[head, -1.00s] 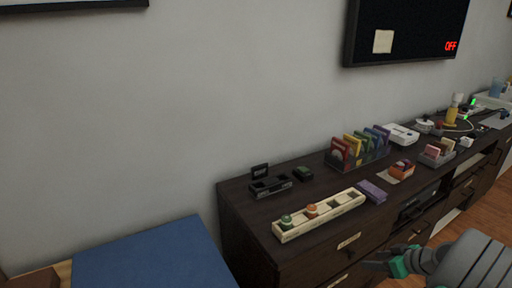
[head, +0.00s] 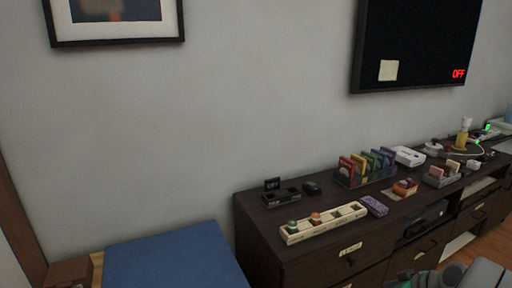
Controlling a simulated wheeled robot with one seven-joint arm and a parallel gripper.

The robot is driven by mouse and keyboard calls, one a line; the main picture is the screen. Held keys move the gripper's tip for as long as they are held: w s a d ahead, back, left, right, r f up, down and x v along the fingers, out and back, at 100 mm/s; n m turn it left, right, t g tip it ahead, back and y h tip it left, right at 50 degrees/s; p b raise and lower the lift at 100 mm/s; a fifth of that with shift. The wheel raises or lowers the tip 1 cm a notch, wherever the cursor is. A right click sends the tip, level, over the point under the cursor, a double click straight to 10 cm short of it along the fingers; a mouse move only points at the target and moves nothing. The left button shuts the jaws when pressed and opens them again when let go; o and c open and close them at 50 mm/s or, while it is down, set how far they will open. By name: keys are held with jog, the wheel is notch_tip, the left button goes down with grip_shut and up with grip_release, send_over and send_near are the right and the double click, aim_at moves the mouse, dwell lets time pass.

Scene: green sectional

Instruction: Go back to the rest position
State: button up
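My gripper (head: 404,284) is only partly in view at the bottom edge of the head view, low in front of the dark sideboard. Its fingertips are cut off or too small to read, so I cannot tell whether it is open or shut. Grey parts of my arm show beside it at the bottom right. I see nothing held.
The dark sideboard (head: 300,265) carries a cream compartment tray (head: 333,226), a purple box (head: 375,206), a rack of colourful cases (head: 366,176) and a black tray (head: 283,197). A blue-topped surface (head: 175,262) stands at the lower left. The wall holds a screen (head: 420,45).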

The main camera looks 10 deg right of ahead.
jog(key=w+a+r+g+p, duration=0.25)
jog(key=a+r+p, duration=0.65)
jog(key=a+r, duration=0.75)
jog(key=s+a+r+m+g+h+p, duration=0.1)
jog(key=s+a+r+p, duration=0.3)
jog(key=a, duration=0.3)
jog(key=s+a+r+m+g+h+p, duration=0.1)
jog(key=s+a+r+m+p, duration=0.1)
jog(key=s+a+r+p, duration=0.2)
jog(key=s+a, duration=0.3)
jog(key=a, duration=0.1)
jog(key=shift+r, duration=0.4)
jog(key=shift+s, duration=0.1)
